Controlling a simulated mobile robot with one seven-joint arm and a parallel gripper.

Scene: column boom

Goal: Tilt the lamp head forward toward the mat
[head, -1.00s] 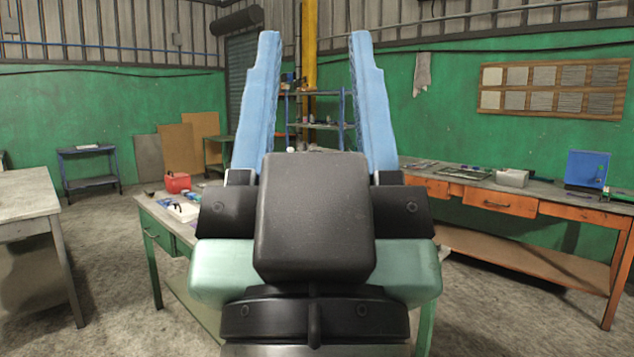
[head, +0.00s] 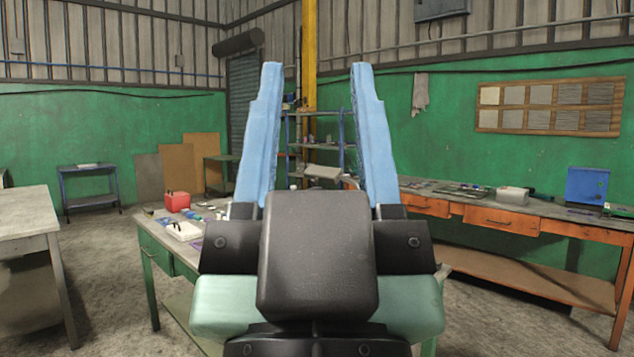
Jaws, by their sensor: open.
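My gripper (head: 316,68) fills the middle of the head view, its two blue fingers upright and wide apart with nothing gripped between them. Between the fingers, just above my dark gripper body, a small pale grey slanted piece (head: 322,172) shows; it may be the lamp head, but I cannot tell for sure. It looks beyond the fingers and apart from them. Any lamp stand and most of the mat area are hidden behind my gripper. I cannot make out the mat clearly.
An orange bench (head: 520,222) with a blue box (head: 587,186) is at right. A grey table (head: 25,212) is at left.

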